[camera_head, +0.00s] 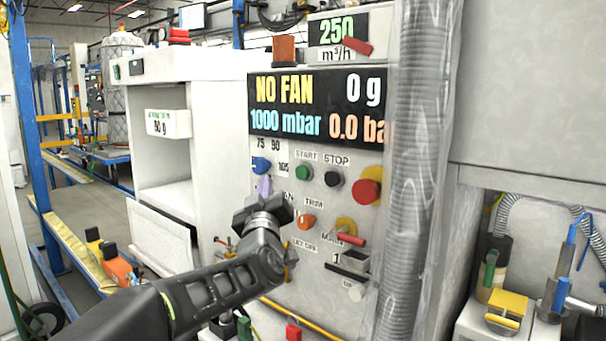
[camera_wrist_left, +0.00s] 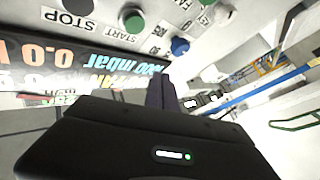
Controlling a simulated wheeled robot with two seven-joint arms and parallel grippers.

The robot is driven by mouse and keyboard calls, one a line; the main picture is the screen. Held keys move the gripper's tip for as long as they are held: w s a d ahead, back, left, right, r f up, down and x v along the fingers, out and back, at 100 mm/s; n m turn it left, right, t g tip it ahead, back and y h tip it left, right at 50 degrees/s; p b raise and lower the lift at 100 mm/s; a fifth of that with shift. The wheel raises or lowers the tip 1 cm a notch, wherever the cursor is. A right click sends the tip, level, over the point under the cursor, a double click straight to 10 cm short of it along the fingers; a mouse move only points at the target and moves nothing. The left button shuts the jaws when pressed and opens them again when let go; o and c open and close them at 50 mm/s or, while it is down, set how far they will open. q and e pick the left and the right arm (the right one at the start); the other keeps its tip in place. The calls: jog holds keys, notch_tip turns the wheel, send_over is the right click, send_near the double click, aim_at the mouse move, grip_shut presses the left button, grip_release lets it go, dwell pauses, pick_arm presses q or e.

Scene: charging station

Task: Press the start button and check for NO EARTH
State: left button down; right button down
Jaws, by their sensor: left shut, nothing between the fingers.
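The charging station panel (camera_head: 320,270) faces me. Its display (camera_head: 318,105) reads NO FAN, 0 g, 1000 mbar and a partly hidden 0.0 value; NO EARTH does not show. The green start button (camera_head: 303,172) sits under the START label, left of the black stop button (camera_head: 333,178). My left gripper (camera_head: 264,188) is shut and empty, lower left of the start button and apart from it in the picture. In the left wrist view the panel is upside down. The green button (camera_wrist_left: 131,19) shows above the shut fingers (camera_wrist_left: 160,92). My right gripper is not in view.
A blue knob (camera_head: 261,165) sits just above my fingertips. A red button (camera_head: 366,190) is right of stop, and an orange knob (camera_head: 306,221) is below. A ribbed grey hose (camera_head: 413,170) covers the display's right end. Open shelving (camera_head: 165,190) stands left.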

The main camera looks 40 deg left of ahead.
aim_at(303, 172)
pick_arm(q)
jog(key=w+p, duration=0.4)
jog(key=w, duration=0.4)
jog(key=shift+w+d, duration=0.3)
jog(key=shift+w, duration=0.1)
dwell(1.8)
jog(key=shift+w, duration=0.3)
jog(key=shift+w+d+p, duration=0.1)
jog(key=shift+w+p, duration=0.2)
jog(key=shift+w, duration=0.2)
dwell(0.7)
jog(key=shift+s, duration=0.1)
jog(key=shift+s+b, duration=0.75)
jog(key=shift+s, duration=0.05)
